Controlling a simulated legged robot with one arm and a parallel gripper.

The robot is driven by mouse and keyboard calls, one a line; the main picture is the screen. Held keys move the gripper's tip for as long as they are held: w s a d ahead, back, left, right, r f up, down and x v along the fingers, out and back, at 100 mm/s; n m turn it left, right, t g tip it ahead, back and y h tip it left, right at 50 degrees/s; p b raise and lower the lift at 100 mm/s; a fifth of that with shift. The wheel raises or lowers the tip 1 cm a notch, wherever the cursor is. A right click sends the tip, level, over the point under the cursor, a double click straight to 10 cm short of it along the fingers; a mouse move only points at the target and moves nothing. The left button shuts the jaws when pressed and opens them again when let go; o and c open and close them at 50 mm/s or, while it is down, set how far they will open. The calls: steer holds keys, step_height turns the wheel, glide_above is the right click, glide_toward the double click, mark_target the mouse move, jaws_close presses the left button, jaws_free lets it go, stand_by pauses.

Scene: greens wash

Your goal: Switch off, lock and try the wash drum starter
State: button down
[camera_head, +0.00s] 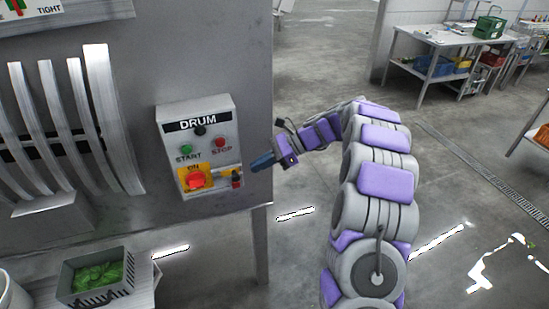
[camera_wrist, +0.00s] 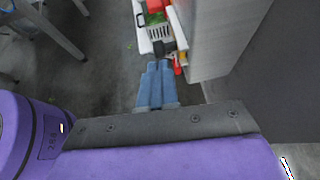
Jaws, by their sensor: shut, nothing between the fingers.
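The grey drum starter box (camera_head: 170,120) is on the machine's steel side in the head view. It bears a DRUM label, a black round part (camera_head: 199,130), a green START button (camera_head: 186,149) and a red STOP button (camera_head: 221,143). Below, a red switch handle (camera_head: 196,180) sits on a yellow plate, with ON printed above it. A small red and black item (camera_head: 236,181), perhaps a padlock, is at the box's lower right; a red item also shows in the wrist view (camera_wrist: 177,66). My gripper (camera_head: 256,164) is shut and empty, its blue fingers just right of the box.
Curved metal bars (camera_head: 98,110) are on the machine to the left. A steel leg (camera_head: 262,240) stands under the panel's right edge. Open floor lies right, with a table (camera_head: 440,42) behind.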

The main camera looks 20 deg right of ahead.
mark_target(235, 176)
steer(key=x, duration=0.4)
steer(key=shift+b, duration=0.3)
steer(key=a+p, duration=0.2)
steer(key=a, duration=0.2)
steer(key=shift+s+r, duration=0.1)
steer(key=shift+r, duration=0.05)
steer(key=shift+d, duration=0.1)
